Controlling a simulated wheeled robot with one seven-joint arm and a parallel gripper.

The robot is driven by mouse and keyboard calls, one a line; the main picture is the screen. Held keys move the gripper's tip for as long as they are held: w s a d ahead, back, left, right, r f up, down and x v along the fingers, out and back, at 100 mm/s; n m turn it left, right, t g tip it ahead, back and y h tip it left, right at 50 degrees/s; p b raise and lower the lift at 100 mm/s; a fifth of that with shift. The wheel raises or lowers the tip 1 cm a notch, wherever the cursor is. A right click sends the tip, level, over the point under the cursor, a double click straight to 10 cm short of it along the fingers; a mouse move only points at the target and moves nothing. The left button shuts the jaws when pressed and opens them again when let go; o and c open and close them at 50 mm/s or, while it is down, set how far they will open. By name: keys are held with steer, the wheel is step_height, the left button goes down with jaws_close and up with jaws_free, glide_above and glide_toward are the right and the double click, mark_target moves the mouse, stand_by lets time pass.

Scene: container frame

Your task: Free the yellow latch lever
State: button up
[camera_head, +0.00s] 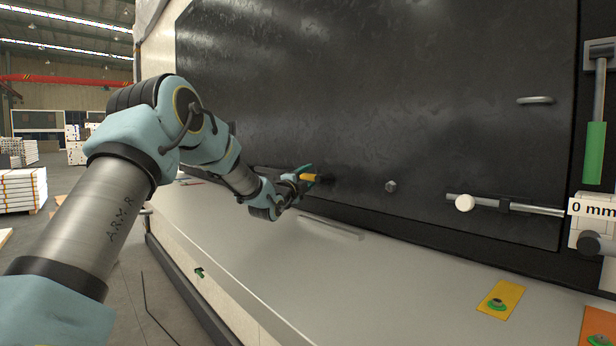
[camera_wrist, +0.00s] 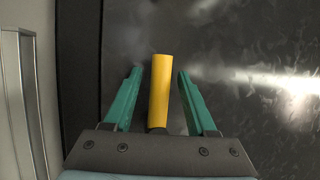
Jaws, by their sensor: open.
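The yellow latch lever (camera_head: 311,177) is a short yellow cylinder at the dark panel, left of the panel's middle in the head view. In the wrist view the yellow lever (camera_wrist: 160,90) stands upright between the two green fingers. My gripper (camera_head: 303,177) is at the lever, with one finger on each side. In the wrist view my gripper (camera_wrist: 158,95) is open, with a gap between each finger and the lever. The lever's dark lower end is partly hidden by the gripper body.
The dark panel (camera_head: 400,90) rises behind a pale ledge (camera_head: 380,280). A yellow plate (camera_head: 512,291) lies on the ledge.

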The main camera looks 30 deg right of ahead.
jaws_close()
stand_by(0.3)
stand_by(1.1)
